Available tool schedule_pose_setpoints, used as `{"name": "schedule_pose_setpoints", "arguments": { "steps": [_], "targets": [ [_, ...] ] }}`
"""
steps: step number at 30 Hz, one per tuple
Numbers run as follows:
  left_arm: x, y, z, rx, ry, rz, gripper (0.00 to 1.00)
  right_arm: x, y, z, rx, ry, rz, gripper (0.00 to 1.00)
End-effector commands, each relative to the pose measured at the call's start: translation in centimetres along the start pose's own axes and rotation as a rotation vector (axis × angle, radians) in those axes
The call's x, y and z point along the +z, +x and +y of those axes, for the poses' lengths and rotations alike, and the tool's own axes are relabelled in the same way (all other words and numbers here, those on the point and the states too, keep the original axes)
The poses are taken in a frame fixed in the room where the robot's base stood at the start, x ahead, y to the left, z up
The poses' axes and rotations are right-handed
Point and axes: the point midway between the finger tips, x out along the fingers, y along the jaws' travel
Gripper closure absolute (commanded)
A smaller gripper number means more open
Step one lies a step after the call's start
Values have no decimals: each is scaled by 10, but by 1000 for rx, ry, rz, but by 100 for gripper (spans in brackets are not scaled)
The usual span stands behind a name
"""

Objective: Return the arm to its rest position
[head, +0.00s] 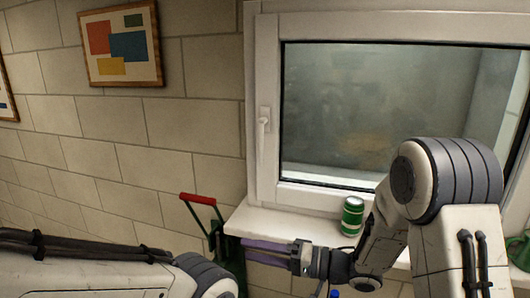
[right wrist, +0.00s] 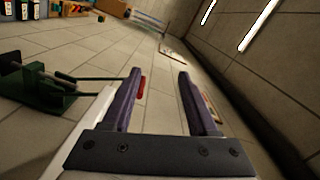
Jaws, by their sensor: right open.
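My right arm (head: 440,185) comes in from the right and bends down and left. My right gripper (head: 268,248) points left, level with the window sill's front edge. In the right wrist view its two purple fingers (right wrist: 160,85) stand apart with nothing between them. My left arm (head: 90,275) lies across the lower left of the head view; its gripper is out of view.
A green and white can (head: 352,216) stands on the white window sill (head: 262,222), beside my right forearm. A red handle (head: 198,199) on a dark green object rises left of my right gripper. A framed picture (head: 119,44) hangs on the brick wall.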

Motion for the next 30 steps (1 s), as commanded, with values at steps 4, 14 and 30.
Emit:
{"name": "schedule_pose_setpoints", "arguments": {
  "steps": [4,14,30],
  "targets": [
    [0,4,0,0,0,0,41,-1,4,6,32,-35,11,41],
    [1,17,-1,0,-1,0,41,-7,17,32,210,-199,65,41],
    [4,77,-6,0,-4,0,41,18,-12,107,933,-597,38,41]
  ]
}}
